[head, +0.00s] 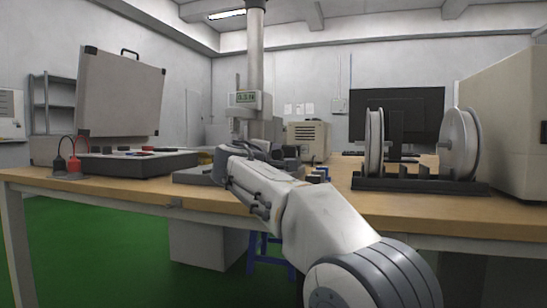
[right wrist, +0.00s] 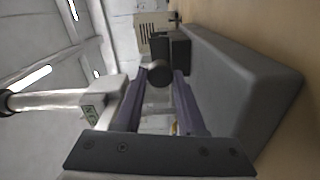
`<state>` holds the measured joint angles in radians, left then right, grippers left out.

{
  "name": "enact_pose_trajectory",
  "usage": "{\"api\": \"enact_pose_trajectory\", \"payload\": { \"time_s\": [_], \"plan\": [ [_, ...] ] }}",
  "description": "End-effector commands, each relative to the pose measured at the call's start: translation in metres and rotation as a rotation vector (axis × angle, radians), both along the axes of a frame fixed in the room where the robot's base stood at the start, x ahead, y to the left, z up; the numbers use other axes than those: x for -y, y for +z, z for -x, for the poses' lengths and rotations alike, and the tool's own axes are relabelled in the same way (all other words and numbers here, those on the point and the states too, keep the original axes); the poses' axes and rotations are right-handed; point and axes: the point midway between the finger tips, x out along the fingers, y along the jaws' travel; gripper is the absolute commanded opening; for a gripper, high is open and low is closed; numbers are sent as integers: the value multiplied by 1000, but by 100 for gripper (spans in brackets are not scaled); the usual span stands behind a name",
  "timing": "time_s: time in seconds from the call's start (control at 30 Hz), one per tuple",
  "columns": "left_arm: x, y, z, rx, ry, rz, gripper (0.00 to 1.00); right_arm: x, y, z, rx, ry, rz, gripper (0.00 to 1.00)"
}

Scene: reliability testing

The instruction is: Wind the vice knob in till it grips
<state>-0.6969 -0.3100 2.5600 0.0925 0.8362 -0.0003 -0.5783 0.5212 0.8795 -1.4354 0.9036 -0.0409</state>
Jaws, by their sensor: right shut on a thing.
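The vice knob (right wrist: 160,72) is a dark round knob in the right wrist view, in front of the dark vice block (right wrist: 177,48). My right gripper (right wrist: 161,84) is shut on the knob, with one finger on each side of it. In the head view my right gripper (head: 243,153) reaches over the bench to the foot of the test stand, and my own arm hides most of the vice there. The grey base (right wrist: 245,85) lies beside the fingers in the right wrist view. Whether the vice jaws touch anything cannot be seen. My left gripper is not in view.
A spool rack (head: 420,184) stands right on the wooden bench (head: 400,212). An open instrument case (head: 120,95) and a flat panel with leads (head: 140,163) are at left.

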Motion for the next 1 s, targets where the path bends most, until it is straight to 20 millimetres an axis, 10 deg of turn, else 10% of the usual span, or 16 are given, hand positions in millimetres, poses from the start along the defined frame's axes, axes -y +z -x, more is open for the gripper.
{"api": "enact_pose_trajectory", "payload": {
  "time_s": [0.23,0.27,0.33,0.73,1.0],
  "plan": [
    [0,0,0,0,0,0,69,-1,-2,0,-4,0,0,0],
    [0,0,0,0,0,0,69,-1,-2,0,-4,0,0,47],
    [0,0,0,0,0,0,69,-1,-2,0,-4,0,0,69],
    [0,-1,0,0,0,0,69,-2,0,5,-2,0,2,69],
    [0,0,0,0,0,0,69,-17,0,50,-2,3,2,69]
  ]
}}
